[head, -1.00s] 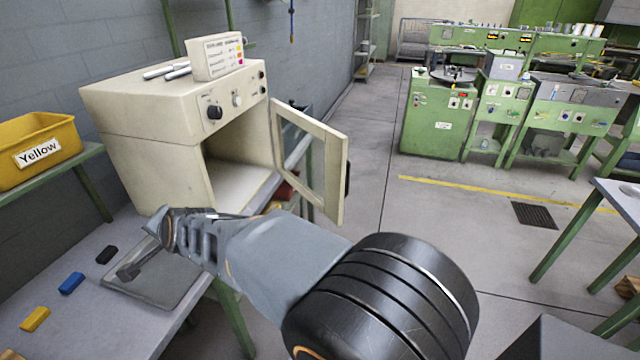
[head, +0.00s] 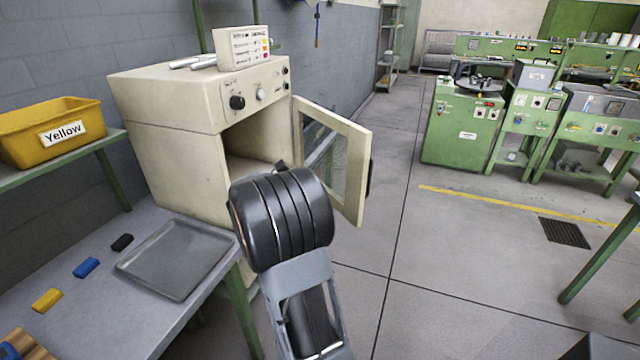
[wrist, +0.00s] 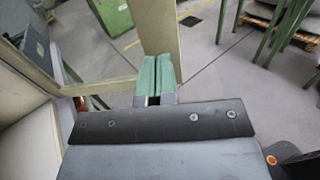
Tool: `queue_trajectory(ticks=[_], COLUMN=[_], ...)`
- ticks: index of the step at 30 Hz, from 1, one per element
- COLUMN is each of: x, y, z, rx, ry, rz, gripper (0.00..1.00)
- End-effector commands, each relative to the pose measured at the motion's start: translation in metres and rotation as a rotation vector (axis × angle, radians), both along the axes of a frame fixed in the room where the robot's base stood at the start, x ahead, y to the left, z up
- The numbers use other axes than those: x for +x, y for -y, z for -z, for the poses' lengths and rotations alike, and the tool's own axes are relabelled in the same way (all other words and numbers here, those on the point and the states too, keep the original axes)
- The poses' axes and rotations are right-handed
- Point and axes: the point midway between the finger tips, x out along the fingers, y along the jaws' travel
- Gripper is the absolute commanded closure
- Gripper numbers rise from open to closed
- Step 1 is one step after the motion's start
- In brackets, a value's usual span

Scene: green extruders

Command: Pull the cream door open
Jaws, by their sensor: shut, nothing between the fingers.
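The cream door (head: 356,170) hangs wide open on the right side of the cream oven (head: 170,150) in the head view. It has a glass pane, and a dark handle (head: 369,178) shows at its outer edge. In the wrist view the door's upright bar (wrist: 153,28) and lower rail (wrist: 100,87) lie just beyond my gripper (wrist: 157,76). Its green fingertips are together and empty, in front of the upright bar on the door's inner side. I cannot tell whether they touch it. In the head view my wrist hides the fingers and part of the oven opening.
A grey tray (head: 178,260) and several coloured blocks lie on the bench (head: 110,310) at left. A yellow bin (head: 50,122) stands on a shelf. Green machines (head: 462,125) stand farther back at right. The floor (head: 400,225) right of the door is clear.

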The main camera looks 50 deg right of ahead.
Motion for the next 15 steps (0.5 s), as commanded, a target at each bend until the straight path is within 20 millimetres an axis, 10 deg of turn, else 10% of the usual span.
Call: queue_trajectory(ticks=[15], x=[-0.031], y=[0.088], z=[-0.002], rx=[0.001], ry=[-0.004], rz=[0.001], gripper=[1.00])
